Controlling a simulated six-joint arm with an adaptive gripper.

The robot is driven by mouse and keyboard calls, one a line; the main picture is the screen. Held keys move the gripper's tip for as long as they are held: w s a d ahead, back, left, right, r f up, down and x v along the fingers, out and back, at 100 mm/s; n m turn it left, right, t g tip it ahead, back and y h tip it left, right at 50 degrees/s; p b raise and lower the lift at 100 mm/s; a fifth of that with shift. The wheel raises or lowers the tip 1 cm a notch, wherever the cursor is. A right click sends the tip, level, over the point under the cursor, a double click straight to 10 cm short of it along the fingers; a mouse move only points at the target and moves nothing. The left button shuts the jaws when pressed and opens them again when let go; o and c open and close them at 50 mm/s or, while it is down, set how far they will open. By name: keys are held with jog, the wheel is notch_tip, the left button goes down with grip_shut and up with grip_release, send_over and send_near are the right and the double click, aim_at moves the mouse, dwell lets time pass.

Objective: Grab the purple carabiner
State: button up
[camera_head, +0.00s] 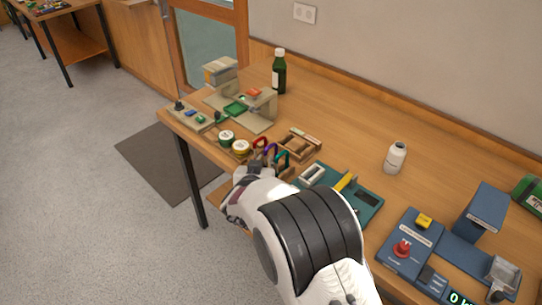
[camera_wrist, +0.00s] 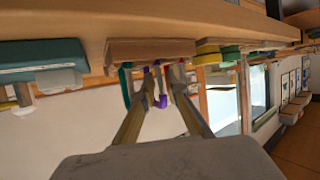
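The purple carabiner (camera_head: 270,150) hangs at the front edge of the bench, between a red carabiner (camera_head: 260,142) and a teal one (camera_head: 281,157). My gripper (camera_head: 262,166) is right at it, with much of the grip hidden by my wrist in the head view. In the wrist view the two fingers of my gripper (camera_wrist: 163,70) stand apart, with the purple carabiner (camera_wrist: 162,101) showing in the gap between them. Contact with either finger cannot be made out. The teal carabiner (camera_wrist: 125,84) is just left of the fingers there.
A wooden holder (camera_head: 299,144) sits behind the carabiners. A teal mat (camera_head: 362,200) with a yellow tool lies to the right. A white bottle (camera_head: 395,157) stands farther back, with clear bench around it.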

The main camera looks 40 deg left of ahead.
jog(key=shift+x, duration=0.8)
grip_shut()
jog(key=shift+r, duration=0.15)
jog(key=shift+r, duration=4.9)
